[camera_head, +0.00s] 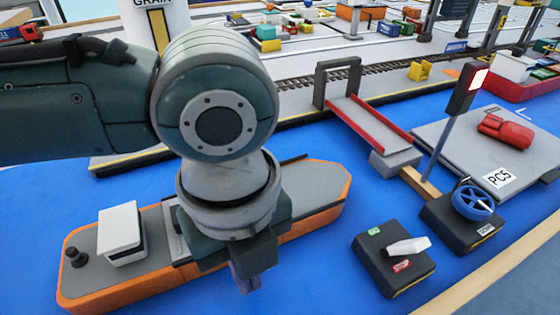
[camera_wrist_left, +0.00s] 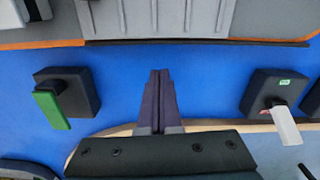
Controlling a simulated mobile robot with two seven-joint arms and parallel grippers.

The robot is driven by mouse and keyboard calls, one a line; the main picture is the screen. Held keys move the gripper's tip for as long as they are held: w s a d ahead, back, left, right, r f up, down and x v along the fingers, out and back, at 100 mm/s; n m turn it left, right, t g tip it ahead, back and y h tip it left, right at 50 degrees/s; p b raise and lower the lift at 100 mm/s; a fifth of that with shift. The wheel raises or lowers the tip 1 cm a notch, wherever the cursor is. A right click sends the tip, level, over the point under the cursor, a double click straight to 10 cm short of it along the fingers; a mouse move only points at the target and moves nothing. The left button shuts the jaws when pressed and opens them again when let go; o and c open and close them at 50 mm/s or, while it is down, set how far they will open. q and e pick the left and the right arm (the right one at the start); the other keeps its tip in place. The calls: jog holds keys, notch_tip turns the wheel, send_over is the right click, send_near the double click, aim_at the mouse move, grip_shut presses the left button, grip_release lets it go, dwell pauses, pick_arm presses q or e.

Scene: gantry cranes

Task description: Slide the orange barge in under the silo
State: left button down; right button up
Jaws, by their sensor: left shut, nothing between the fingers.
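The orange barge (camera_head: 330,212) floats on the blue surface at lower left in the head view. It has a grey deck and a white cabin (camera_head: 120,232) at its left end. Part of its deck and hull (camera_wrist_left: 150,18) crosses the top of the left wrist view. The white silo (camera_head: 150,20), marked GRAIN, stands behind my left arm, mostly hidden. My left gripper (camera_head: 246,280) is shut and empty, pointing down at the barge's near side. In the left wrist view its fingers (camera_wrist_left: 160,78) are together, with blue between them and the hull. My right gripper is out of view.
A black box with a white lever (camera_head: 393,262) and one with a blue wheel (camera_head: 472,202) stand right. Another box has a green lever (camera_wrist_left: 65,95). A red-railed ramp (camera_head: 365,125), signal post (camera_head: 447,130) and grey platform (camera_head: 470,145) stand behind. The quay edge (camera_head: 130,160) runs behind the barge.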

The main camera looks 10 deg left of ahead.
pick_arm(q)
jog(key=shift+w+a+r, duration=0.1)
jog(key=shift+w+a, duration=0.8)
jog(key=shift+w, duration=0.15)
